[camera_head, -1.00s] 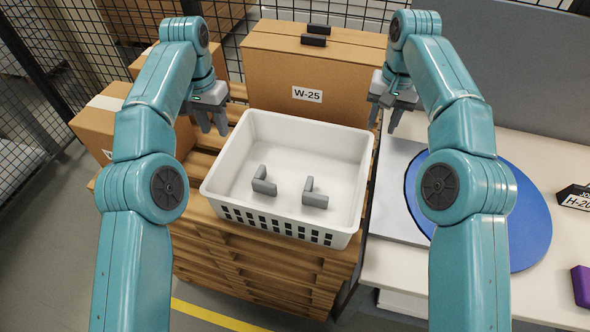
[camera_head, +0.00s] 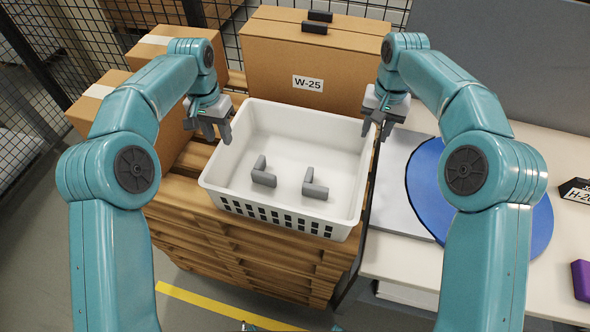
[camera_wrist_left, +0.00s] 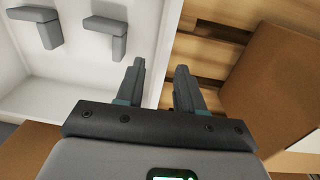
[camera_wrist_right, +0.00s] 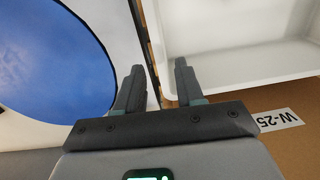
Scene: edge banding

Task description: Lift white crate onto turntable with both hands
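The white crate (camera_head: 232,214) sits on the stacked wooden pallets, with two grey L-shaped pieces (camera_head: 264,173) (camera_head: 314,186) inside it. My left gripper (camera_head: 218,136) is open at the crate's left wall; in the left wrist view its fingers (camera_wrist_left: 160,82) stand apart around the line of the crate's rim (camera_wrist_left: 163,60). My right gripper (camera_head: 376,128) is open at the crate's right wall; in the right wrist view its fingers (camera_wrist_right: 158,84) are apart, with the rim (camera_wrist_right: 158,40) between them. I cannot tell whether either touches the rim. The blue turntable (camera_head: 520,215) lies on the bench to the right.
A cardboard box marked W-25 (camera_head: 300,62) stands right behind the crate. More boxes (camera_head: 150,100) stand at the left. The pallets (camera_head: 235,250) carry the crate. The white bench (camera_head: 400,265) holds a dark label block (camera_head: 576,192) and a purple block (camera_head: 581,280).

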